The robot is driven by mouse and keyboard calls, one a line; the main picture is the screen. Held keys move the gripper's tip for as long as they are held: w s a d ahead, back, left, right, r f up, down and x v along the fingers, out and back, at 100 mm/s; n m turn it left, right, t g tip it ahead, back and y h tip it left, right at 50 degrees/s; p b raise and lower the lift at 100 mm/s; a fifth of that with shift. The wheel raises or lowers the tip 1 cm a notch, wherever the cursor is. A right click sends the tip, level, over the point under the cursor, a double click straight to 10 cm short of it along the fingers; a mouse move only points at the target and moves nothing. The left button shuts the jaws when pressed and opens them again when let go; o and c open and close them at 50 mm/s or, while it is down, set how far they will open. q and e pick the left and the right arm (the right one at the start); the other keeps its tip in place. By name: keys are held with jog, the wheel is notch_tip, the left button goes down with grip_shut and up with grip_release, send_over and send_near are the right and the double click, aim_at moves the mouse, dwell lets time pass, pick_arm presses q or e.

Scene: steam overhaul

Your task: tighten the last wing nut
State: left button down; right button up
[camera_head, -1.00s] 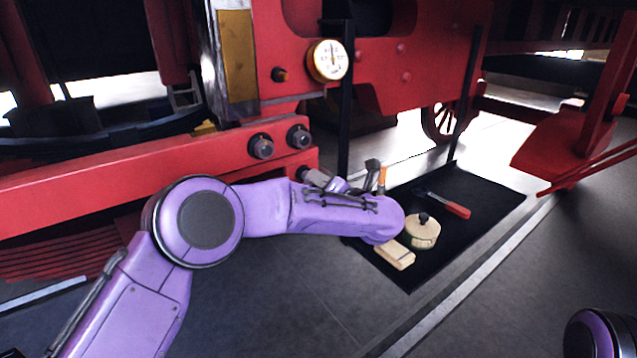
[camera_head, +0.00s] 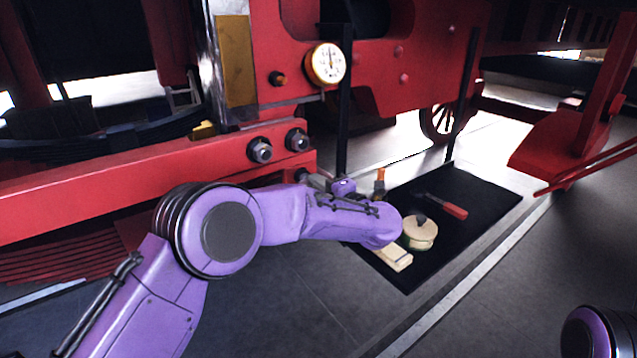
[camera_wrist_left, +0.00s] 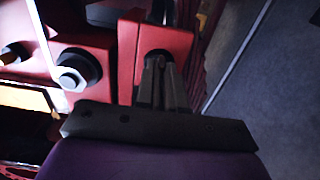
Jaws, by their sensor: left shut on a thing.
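My left gripper (camera_wrist_left: 160,82) is shut at a stud on a red bracket (camera_wrist_left: 127,62) in the left wrist view. It is closed on what I take to be the wing nut, which the fingers mostly hide. In the head view the gripper (camera_head: 316,181) reaches the lower right end of the red beam (camera_head: 90,188), partly covered by my own wrist. Two hex nuts, a left one (camera_head: 260,150) and a right one (camera_head: 297,140), sit on the beam above it. My right gripper is out of view.
An orange handle (camera_head: 380,177) stands behind my forearm. A pressure gauge (camera_head: 326,64) hangs above. Grey floor in front is clear.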

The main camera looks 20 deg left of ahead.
pick_arm(q)
jog(key=shift+f, duration=0.1)
dwell(0.5)
jog(key=c, duration=1.2)
grip_release()
jog(key=shift+c, duration=0.2)
jog(key=shift+d, duration=0.1)
jog(key=b+v, duration=0.3)
jog(key=v, duration=0.7)
jog(key=shift+s+d, duration=0.2)
jog(key=shift+s, duration=0.05)
